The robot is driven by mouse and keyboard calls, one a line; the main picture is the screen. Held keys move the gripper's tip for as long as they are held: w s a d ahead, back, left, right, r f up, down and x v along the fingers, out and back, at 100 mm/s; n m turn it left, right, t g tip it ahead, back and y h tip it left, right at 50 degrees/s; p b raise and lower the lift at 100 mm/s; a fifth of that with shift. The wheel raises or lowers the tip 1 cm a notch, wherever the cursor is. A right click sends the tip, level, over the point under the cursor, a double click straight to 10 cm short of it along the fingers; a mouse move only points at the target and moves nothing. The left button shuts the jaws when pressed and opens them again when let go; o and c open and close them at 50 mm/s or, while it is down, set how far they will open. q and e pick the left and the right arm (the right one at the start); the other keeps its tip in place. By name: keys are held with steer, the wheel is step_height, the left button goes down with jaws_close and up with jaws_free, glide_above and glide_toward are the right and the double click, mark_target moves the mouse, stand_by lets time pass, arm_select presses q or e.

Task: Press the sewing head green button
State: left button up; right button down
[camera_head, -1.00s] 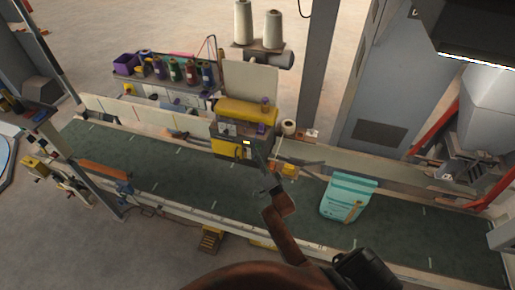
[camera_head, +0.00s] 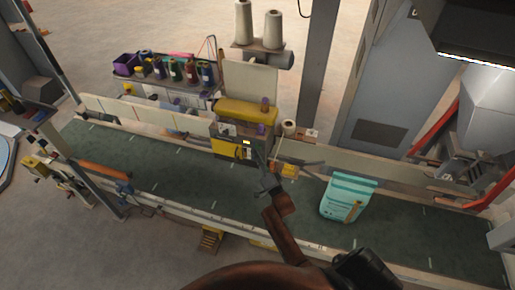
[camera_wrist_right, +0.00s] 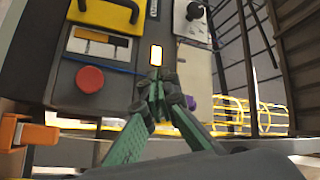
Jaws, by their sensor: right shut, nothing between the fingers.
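The sewing head (camera_head: 245,112) is a yellow-topped machine with a dark front panel beside the green conveyor belt. My right gripper (camera_head: 256,156) is in front of that panel, its fingers pointing at it. In the right wrist view the gripper (camera_wrist_right: 154,80) is shut and empty. Its tips are just below a small glowing white-yellow rectangle (camera_wrist_right: 156,55) on the panel; I cannot tell whether they touch the panel. A round red button (camera_wrist_right: 90,79) is left of the tips. No green button is clearly visible; the fingers cover part of the panel. My left gripper is not in view.
A teal sack (camera_head: 347,198) stands on the conveyor belt (camera_head: 200,185) to the right of my right arm. Thread cones (camera_head: 244,22) stand above the machine. A shelf of coloured bottles (camera_head: 175,70) is at the back left. A grey post (camera_head: 318,70) rises behind.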

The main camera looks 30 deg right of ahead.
steer(key=shift+d, duration=0.1)
steer(key=shift+w+d, duration=0.25)
steer(key=shift+w, duration=0.05)
steer(key=shift+w+d, duration=0.3)
steer(key=shift+d, duration=0.05)
stand_by(0.8)
steer(key=shift+s+a, duration=0.15)
steer(key=shift+s+a+p, duration=0.3)
steer(key=shift+s+a, duration=0.15)
steer(key=shift+a, duration=0.1)
stand_by(0.3)
steer(key=s+a+p, duration=0.2)
steer(key=s+a, duration=0.1)
steer(key=shift+s+a, duration=0.15)
steer(key=shift+a, duration=0.25)
